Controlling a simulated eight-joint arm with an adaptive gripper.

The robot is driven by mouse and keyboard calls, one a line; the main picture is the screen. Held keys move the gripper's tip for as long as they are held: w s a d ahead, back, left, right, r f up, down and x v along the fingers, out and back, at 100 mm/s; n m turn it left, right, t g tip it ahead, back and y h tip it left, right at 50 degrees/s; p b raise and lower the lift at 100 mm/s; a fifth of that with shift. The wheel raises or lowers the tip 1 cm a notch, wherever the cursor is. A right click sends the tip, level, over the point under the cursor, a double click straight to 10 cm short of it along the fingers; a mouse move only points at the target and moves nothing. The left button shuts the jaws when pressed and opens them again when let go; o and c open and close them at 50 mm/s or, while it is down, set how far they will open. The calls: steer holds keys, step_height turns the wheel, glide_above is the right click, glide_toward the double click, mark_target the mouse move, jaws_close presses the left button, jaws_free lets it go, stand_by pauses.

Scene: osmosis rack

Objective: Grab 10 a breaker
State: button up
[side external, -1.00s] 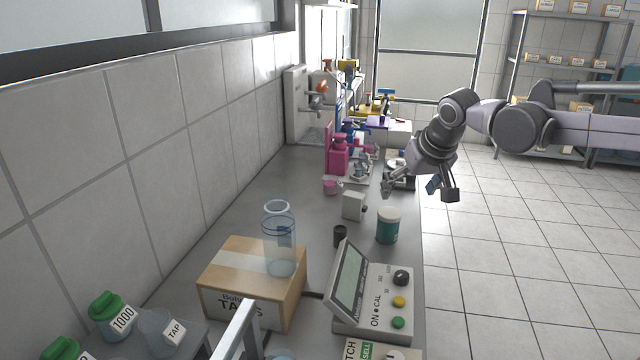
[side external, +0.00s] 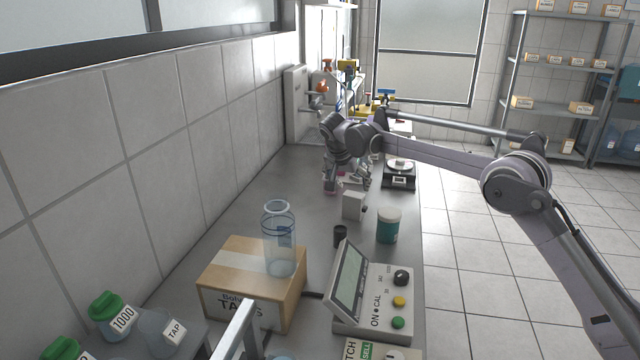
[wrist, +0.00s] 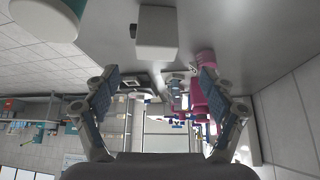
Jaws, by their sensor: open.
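My gripper (side external: 345,187) hangs over the bench toward the back. It is open, with its two fingers spread apart and nothing between them in the wrist view (wrist: 165,100). A small pink cup (wrist: 206,58) shows just beside the right finger in the wrist view. In the side view it is mostly hidden by my gripper. A clear tall glass vessel (side external: 279,240) stands on a cardboard box (side external: 250,280), well nearer the camera than my gripper. A clear beaker labelled TAP (side external: 163,333) stands at the lower left. I cannot make out a "10" label.
A small white box (side external: 354,205) stands close to my gripper, and a teal jar (side external: 388,226) stands nearer. A meter (side external: 375,300) with buttons, a black cup (side external: 340,236) and a balance (side external: 399,178) are along the bench's right side. The bench's left strip is clear.

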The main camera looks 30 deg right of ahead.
mark_target(352, 194)
steer(key=shift+w+d+f, duration=0.2)
steer(key=shift+w+f, duration=0.1)
steer(key=shift+f, duration=0.3)
steer(key=x, duration=0.4)
steer(key=shift+w+d+f, duration=0.1)
steer(key=shift+d+f, duration=0.15)
steer(key=shift+f, duration=0.05)
steer(key=shift+s+d+x, duration=0.1)
steer(key=shift+s+x, duration=0.05)
steer(key=shift+x, duration=1.2)
steer(key=shift+s+d+x, duration=0.15)
steer(key=shift+x, duration=1.15)
steer(key=c, duration=1.1)
